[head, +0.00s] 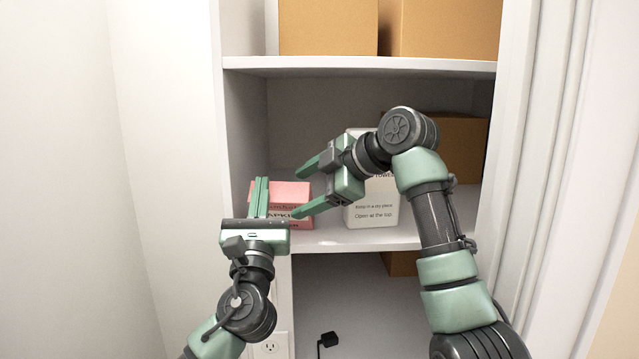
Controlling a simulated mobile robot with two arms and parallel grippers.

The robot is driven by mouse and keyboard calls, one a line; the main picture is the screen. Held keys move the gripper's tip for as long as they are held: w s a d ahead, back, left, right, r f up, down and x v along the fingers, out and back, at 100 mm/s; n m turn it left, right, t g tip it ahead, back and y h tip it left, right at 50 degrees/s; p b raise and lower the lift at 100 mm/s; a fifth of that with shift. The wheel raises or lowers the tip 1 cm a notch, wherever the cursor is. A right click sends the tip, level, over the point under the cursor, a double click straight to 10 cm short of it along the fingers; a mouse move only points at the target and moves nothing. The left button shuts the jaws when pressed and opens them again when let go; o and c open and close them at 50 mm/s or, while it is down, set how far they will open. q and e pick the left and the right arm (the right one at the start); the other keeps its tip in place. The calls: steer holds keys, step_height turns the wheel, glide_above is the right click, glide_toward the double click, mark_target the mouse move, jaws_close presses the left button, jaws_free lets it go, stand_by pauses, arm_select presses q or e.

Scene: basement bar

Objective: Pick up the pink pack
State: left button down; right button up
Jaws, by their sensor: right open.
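The pink pack (291,190), with dark lettering on its front, sits on the middle shelf (330,238) near the left wall of the cabinet. My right gripper (296,195) is open, its fingers pointing left. Its lower fingertip overlaps the pack's right side in the picture, and I cannot tell whether it touches. My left gripper (261,184) is in front of the pack's left part, with its fingers together pointing up. It hides some of the pack's left side and lower front.
A white pack (370,213) with printed text stands right of the pink pack, partly behind my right gripper. A cardboard box (462,150) is behind it. More boxes (328,27) sit on the upper shelf (360,66). A wall outlet (270,348) and black plug (328,339) are below.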

mark_target(283, 206)
steer(key=x, duration=0.7)
steer(key=shift+w+a+f, duration=0.1)
steer(key=shift+a+f, duration=0.05)
steer(key=shift+a, duration=0.05)
jaws_close()
arm_select(q)
steer(key=shift+r, duration=0.6)
arm_select(e)
steer(key=shift+f, duration=0.15)
steer(key=shift+f, duration=0.1)
arm_select(q)
steer(key=v, duration=1.2)
